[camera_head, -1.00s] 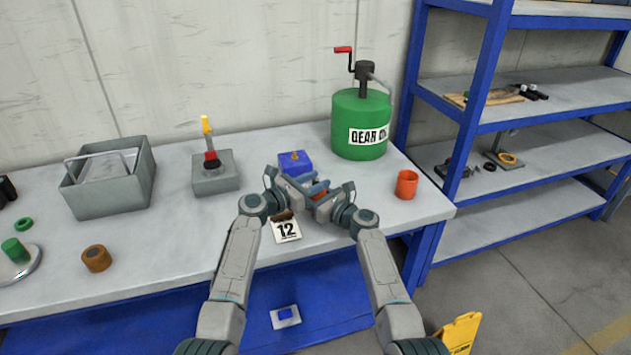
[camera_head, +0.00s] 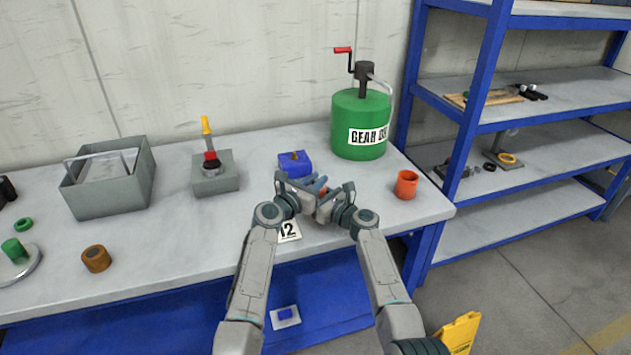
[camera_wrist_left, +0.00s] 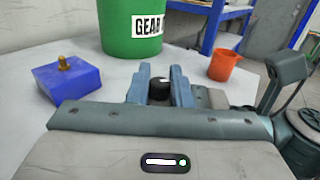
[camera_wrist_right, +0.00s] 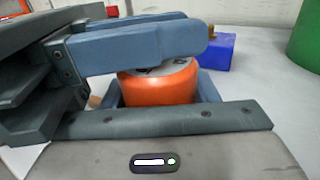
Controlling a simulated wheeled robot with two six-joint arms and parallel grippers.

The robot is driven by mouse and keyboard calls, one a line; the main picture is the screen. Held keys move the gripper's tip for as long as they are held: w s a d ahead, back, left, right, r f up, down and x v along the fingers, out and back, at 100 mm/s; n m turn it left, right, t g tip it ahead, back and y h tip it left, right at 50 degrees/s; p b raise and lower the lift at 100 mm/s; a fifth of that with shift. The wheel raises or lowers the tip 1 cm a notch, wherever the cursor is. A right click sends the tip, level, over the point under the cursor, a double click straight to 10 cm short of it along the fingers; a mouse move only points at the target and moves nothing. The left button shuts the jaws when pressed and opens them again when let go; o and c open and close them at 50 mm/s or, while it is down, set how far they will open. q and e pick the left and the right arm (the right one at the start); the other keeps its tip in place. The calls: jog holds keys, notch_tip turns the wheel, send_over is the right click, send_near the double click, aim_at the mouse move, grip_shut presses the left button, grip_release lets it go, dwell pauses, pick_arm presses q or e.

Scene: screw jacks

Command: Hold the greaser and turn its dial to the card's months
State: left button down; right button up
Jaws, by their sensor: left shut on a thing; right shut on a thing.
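The greaser (camera_wrist_right: 160,86) has an orange body and a greyish marked top, partly hidden in the right wrist view. Only a sliver of it shows between my grippers in the head view. My right gripper (camera_wrist_right: 155,95) is shut around its body. My left gripper (camera_wrist_left: 160,88) is shut on the dark round dial (camera_wrist_left: 158,90) on top, with its blue fingers crossing just above the orange body. The marks on the top are too covered to read. The card (camera_head: 289,231) reads "12" and lies on the bench in front of the grippers, partly covered by my left arm.
A blue block with a brass fitting (camera_head: 294,163) stands just behind the grippers. A green gear oil drum (camera_head: 360,125) stands behind right, and an orange cup (camera_head: 406,184) to the right. A grey block with a yellow-tipped handle (camera_head: 215,180) stands left. Bench between is clear.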

aim_at(316, 180)
pick_arm(q)
jog(key=shift+n+t+y, duration=0.7)
jog(key=shift+n+y, duration=0.1)
jog(key=shift+y, duration=0.4)
jog(key=c, duration=1.4)
grip_release()
jog(key=shift+o, duration=0.2)
notch_tip(316, 180, up, 10)
jog(key=shift+f, duration=0.1)
